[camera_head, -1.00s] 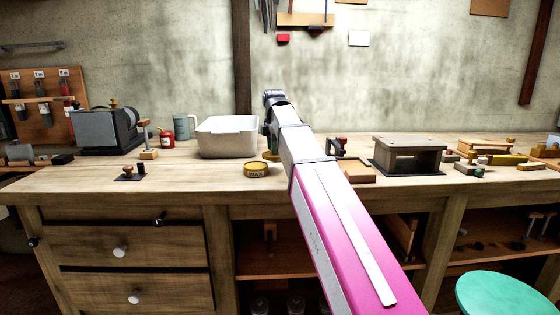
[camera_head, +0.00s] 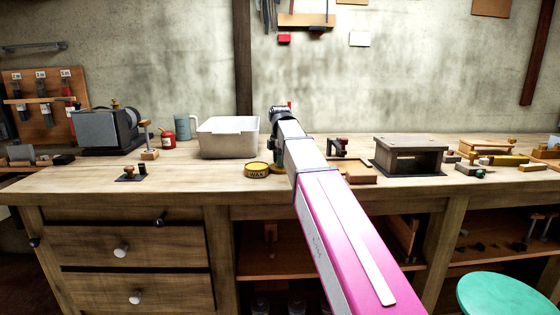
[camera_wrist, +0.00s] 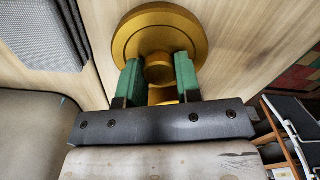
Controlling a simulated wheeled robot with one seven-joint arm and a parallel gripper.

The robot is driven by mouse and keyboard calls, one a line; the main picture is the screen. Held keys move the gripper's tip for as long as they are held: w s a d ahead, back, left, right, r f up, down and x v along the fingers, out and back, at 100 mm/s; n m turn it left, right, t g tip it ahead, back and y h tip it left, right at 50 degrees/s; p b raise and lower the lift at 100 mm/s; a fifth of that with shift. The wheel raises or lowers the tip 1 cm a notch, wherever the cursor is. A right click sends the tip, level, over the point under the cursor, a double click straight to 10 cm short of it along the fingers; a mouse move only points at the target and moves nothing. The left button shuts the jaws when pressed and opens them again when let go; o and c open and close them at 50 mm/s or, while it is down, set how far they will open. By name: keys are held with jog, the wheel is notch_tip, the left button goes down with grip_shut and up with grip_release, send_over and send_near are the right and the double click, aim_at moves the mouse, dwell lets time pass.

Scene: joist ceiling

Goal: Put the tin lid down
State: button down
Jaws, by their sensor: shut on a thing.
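The tin lid (camera_wrist: 145,38) is a round gold disc with a knob, seen in the wrist view above the light wooden worktop. My gripper (camera_wrist: 160,78) has its two green fingers shut on the lid's knob. In the head view my arm hides most of the gripper and lid. A sliver of the lid (camera_head: 278,170) shows just right of the wax tin. I cannot tell whether the lid touches the worktop. The round yellow wax tin (camera_head: 257,170) stands near the front of the workbench (camera_head: 190,182).
A white bin (camera_head: 228,140) stands behind the wax tin. A dark stand (camera_head: 408,155) and a wooden tray (camera_head: 357,172) are right of my arm. A small stamp on a dark pad (camera_head: 131,174) lies left. The worktop between pad and wax tin is clear.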

jog(key=c, duration=0.8)
grip_release()
notch_tip(320, 180, up, 12)
jog(key=shift+r, duration=0.1)
